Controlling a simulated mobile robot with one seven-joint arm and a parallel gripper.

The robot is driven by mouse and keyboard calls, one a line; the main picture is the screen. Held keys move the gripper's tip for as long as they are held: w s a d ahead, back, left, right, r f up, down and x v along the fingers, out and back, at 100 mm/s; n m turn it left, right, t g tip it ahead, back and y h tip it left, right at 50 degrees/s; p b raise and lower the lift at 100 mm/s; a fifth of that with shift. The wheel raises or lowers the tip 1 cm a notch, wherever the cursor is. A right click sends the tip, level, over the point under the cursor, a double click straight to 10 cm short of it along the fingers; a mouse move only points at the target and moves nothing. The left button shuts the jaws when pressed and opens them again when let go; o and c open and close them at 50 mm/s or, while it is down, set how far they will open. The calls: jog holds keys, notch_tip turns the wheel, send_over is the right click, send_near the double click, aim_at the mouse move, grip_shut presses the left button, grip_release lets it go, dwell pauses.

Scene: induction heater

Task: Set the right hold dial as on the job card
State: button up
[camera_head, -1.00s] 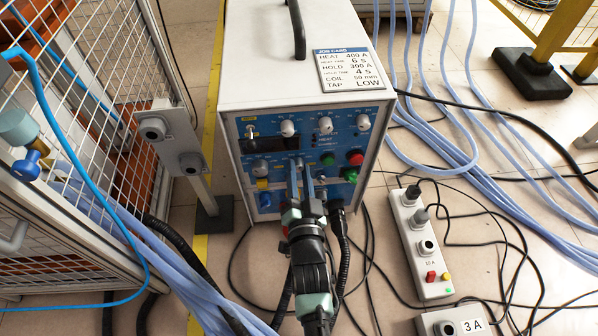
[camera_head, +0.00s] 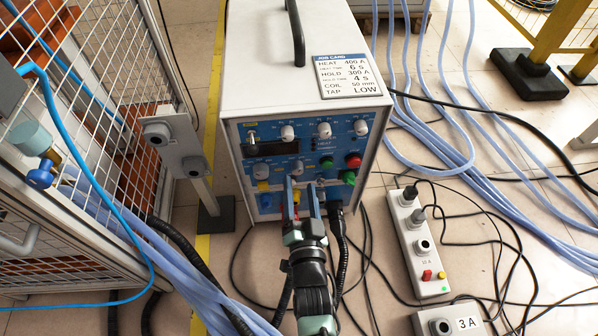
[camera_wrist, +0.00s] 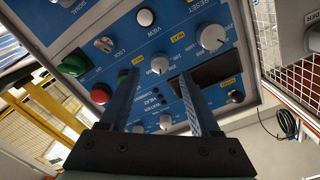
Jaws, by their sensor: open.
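The heater (camera_head: 293,75) is a white box with a blue front panel of white dials. The job card (camera_head: 348,76) on top reads heat 400 A, 6 s; hold 300 A, 4 s; coil 50 mm; tap LOW. My gripper (camera_head: 301,187) is open and empty before the lower middle of the panel. In the wrist view the panel is upside down. A small white dial (camera_wrist: 160,65) shows between the fingers (camera_wrist: 158,88), apart from them; another (camera_wrist: 165,121) shows below it. A larger dial (camera_wrist: 211,37) is to the right. I cannot tell which dial is the right hold dial.
Red (camera_head: 353,160) and green (camera_head: 348,177) buttons are on the panel's right side. A mesh cage (camera_head: 90,110) stands left. A power strip (camera_head: 420,240) lies on the floor at right, with hoses and black cables around.

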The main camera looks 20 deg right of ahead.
jog(key=p+v, duration=0.3)
jog(key=v, duration=0.6)
jog(key=shift+p, duration=0.3)
jog(key=shift+s, duration=0.1)
